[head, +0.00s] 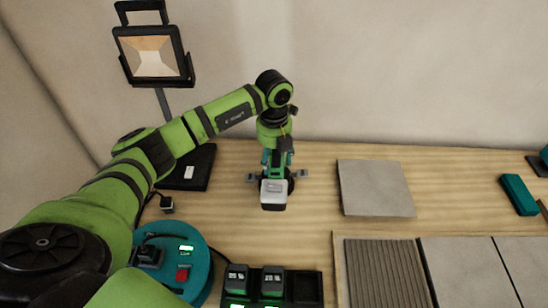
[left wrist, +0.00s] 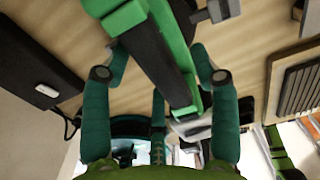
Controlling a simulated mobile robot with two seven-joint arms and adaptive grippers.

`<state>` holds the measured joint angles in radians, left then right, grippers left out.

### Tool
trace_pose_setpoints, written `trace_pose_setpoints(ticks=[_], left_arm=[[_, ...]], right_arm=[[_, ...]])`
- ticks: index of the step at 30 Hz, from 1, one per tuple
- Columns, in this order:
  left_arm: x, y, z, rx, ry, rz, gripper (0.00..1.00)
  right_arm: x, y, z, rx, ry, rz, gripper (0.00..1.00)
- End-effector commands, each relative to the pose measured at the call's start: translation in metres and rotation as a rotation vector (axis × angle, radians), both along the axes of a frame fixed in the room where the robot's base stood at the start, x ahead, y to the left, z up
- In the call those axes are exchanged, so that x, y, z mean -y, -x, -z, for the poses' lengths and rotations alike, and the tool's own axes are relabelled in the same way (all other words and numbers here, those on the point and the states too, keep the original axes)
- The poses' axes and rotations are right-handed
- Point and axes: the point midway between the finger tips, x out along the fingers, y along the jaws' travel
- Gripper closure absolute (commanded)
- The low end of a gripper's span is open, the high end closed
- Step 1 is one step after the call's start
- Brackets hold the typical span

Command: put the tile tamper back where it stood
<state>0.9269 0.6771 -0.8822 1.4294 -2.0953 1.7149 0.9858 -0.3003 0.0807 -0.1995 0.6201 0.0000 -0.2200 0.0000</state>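The tile tamper (head: 273,193) is a green and black tool with a pale grey block at its lower end and small grey parts out to both sides. In the head view it is upright at the middle of the table. My left gripper (head: 278,157) is above it, with teal fingers on both sides of its green body. In the left wrist view the tamper (left wrist: 160,60) runs between the fingers, and the fingertips of my left gripper (left wrist: 160,52) seem to press on its sides. I cannot tell whether its base touches the table. My right gripper is not in view.
A grey tile (head: 375,187) lies right of the tamper. A ribbed panel (head: 385,272) and more tiles (head: 468,270) are at the front right. A battery charger (head: 306,288) and a round teal device (head: 200,268) are in front. A work lamp (head: 153,57) stands at the back left.

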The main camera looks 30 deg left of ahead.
Motion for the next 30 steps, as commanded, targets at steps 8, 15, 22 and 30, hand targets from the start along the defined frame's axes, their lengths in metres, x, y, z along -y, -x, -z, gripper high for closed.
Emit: trace_pose_setpoints(ticks=[8,15,22,30], left_arm=[[0.0,0.002,0.003,-0.008,-0.003,0.001,0.38],[-0.001,0.001,-0.029,-0.001,-0.002,0.001,0.38],[0.0,0.001,-0.08,0.0,-0.001,0.001,0.38],[0.0,0.001,-0.115,-0.001,-0.002,0.001,0.38]], right_arm=[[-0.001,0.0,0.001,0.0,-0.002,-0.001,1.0],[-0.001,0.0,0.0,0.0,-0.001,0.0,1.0],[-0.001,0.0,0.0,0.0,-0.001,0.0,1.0],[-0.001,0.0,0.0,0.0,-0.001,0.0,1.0]])
